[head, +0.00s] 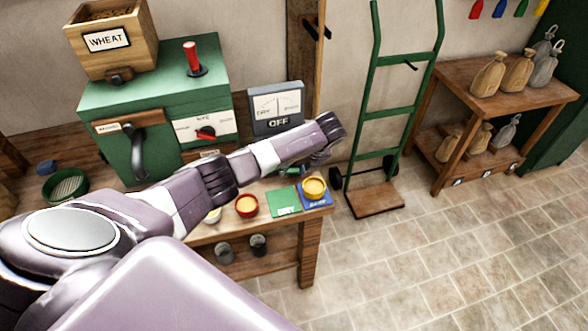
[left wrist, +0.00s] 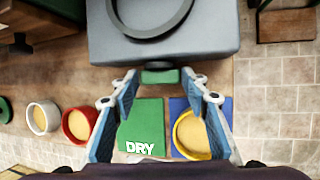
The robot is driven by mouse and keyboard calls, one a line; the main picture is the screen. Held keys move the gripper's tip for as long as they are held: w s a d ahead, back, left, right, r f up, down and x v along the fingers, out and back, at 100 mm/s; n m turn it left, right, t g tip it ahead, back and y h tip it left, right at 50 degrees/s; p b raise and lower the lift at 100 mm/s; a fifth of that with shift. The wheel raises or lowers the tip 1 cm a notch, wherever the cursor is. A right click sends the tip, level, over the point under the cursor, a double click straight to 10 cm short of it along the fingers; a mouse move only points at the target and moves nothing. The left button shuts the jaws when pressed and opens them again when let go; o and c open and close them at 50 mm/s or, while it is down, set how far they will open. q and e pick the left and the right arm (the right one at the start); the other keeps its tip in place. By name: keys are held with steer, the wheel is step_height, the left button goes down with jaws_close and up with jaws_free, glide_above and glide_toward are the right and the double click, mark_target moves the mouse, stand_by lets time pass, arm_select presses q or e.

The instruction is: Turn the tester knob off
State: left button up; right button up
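The grey tester (head: 258,127) stands on the wooden bench, with a dial on its face and a sign reading OFF. In the left wrist view the tester (left wrist: 210,42) fills the top, with a dark ring on it. A green and dark knob (left wrist: 160,73) sits at its near edge. My left gripper (left wrist: 160,82) is open, with the knob between its fingertips; I see no clear contact. In the head view my left gripper (head: 318,158) is partly hidden below my forearm, which also hides the knob. My right gripper is not in view.
A green DRY mat (head: 284,203) and a blue mat (head: 318,202) with a yellow cup (head: 314,187) lie on the bench. A red cup (head: 246,206) stands left of them. A green mill (head: 160,92) is left of the tester. A hand truck (head: 376,205) stands right.

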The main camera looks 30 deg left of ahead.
arm_select(q)
steer(key=c, duration=0.7)
steer(key=shift+o, duration=0.2)
steer(key=shift+s+r+p, duration=0.1)
steer(key=shift+r+p, duration=0.05)
steer(key=shift+p, duration=0.35)
steer(key=t+h+p, duration=0.1)
steer(key=p, duration=0.2)
steer(key=shift+s+a+r, duration=0.1)
steer(key=shift+s+a, duration=0.1)
steer(key=shift+w+f+n+t+h+p, duration=0.1)
steer(key=shift+f+n+t+h+p, duration=0.15)
steer(key=shift+t+h+p, duration=0.25)
steer(key=o, duration=1.2)
steer(key=shift+c, duration=0.2)
steer(key=shift+r, duration=0.15)
steer(key=v, duration=1.1)
steer(key=shift+d+r, duration=0.2)
steer(key=shift+r, duration=0.15)
